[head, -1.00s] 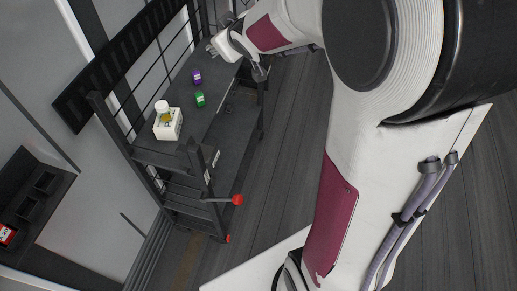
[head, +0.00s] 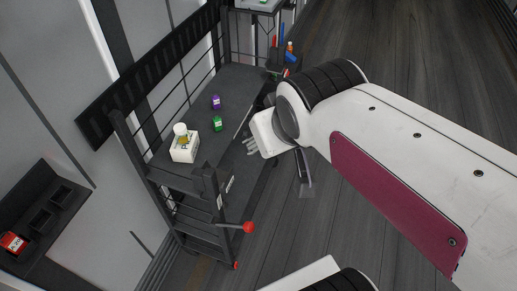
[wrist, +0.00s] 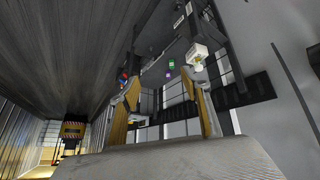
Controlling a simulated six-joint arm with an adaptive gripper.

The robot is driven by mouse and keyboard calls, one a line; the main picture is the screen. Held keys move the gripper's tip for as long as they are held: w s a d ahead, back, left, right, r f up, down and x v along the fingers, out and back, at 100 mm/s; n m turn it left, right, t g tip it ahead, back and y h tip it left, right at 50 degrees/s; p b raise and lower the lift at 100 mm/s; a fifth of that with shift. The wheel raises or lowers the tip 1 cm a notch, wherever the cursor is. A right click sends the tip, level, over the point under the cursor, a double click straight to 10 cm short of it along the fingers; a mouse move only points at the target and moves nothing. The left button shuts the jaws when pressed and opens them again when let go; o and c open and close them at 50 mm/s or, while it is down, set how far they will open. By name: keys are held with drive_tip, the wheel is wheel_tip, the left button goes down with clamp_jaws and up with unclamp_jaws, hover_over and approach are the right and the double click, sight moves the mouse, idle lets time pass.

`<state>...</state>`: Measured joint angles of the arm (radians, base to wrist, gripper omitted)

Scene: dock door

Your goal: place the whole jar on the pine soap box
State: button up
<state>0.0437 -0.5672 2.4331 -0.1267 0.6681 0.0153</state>
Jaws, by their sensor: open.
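A white box (head: 185,154) with partly readable lettering beginning with P stands on the dark cart's top shelf. A white-capped jar with a yellowish body (head: 180,129) appears to stand on it; the exact contact is unclear. I cannot tell which jar is the whole one. My gripper (head: 250,146) is open and empty, beside the shelf's right edge. In the wrist view the box (wrist: 198,49) and the green jar (wrist: 171,64) show beyond my spread fingers.
A dark wall holder (head: 68,195) with a red item (head: 13,243) is at left. Another stand with small bottles (head: 290,48) is at the back. Floor at right is clear.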

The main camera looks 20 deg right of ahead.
drive_tip(key=s+a+f+g+y, duration=0.1)
drive_tip(key=s+a, duration=0.2)
drive_tip(key=s, duration=0.5)
drive_tip(key=shift+a+f, duration=0.2)
drive_tip(key=shift+f, duration=0.15)
drive_tip(key=shift+s, duration=0.1)
idle(0.7)
